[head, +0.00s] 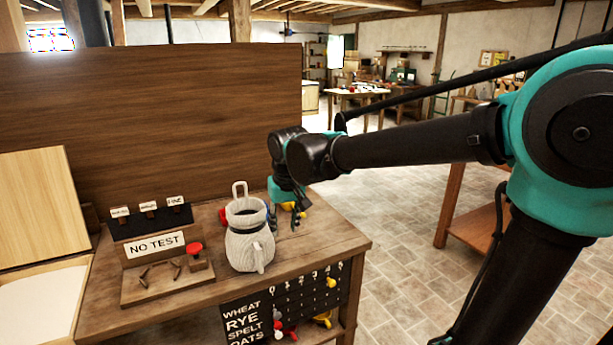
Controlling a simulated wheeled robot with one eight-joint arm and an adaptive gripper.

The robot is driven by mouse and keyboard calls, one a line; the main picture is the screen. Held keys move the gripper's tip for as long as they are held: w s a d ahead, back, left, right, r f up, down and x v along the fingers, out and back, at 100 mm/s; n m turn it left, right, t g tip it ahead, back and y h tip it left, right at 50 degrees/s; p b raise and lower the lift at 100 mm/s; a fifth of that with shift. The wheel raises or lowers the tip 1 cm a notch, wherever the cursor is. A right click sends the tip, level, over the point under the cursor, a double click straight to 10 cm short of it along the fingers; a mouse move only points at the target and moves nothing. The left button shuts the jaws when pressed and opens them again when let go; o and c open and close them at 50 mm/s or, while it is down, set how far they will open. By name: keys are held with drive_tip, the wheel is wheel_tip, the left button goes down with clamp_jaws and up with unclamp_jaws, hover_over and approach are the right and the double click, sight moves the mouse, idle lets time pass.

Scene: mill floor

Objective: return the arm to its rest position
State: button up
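My arm reaches in from the right side of the head view, its forearm stretched left over the bench. My gripper (297,216) hangs at the end of it, pointing down near the right part of the wooden bench (325,236). It is small and dark, just right of and behind a pale ribbed jug-like vessel (249,245). Small yellow (290,206) and red (223,216) items show near the gripper and vessel. I cannot tell whether the fingers are open or shut, or whether they touch anything.
A "NO TEST" sign (155,245) and a red button (195,248) stand on the bench's left. A tall wooden panel (150,130) rises behind. A grain-name board (245,318) hangs on the front. Another wooden table (470,235) stands right, with open tiled floor between.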

drive_tip(key=s+d+f+m, duration=0.1)
drive_tip(key=d+f, duration=0.2)
drive_tip(key=d, duration=0.3)
drive_tip(key=d+f+m+t, duration=0.1)
drive_tip(key=d+f, duration=0.2)
drive_tip(key=d, duration=0.3)
drive_tip(key=s+d+f+m, duration=0.1)
drive_tip(key=d+f, duration=0.2)
drive_tip(key=d, duration=0.3)
drive_tip(key=s+d+f+m, duration=0.1)
drive_tip(key=s+d+f, duration=0.3)
drive_tip(key=d, duration=0.2)
drive_tip(key=s+d+f+m+t+h, duration=0.1)
drive_tip(key=s+d+f, duration=0.3)
drive_tip(key=d, duration=0.2)
drive_tip(key=shift+s+d, duration=0.25)
drive_tip(key=shift+d, duration=0.15)
drive_tip(key=shift+a, duration=0.1)
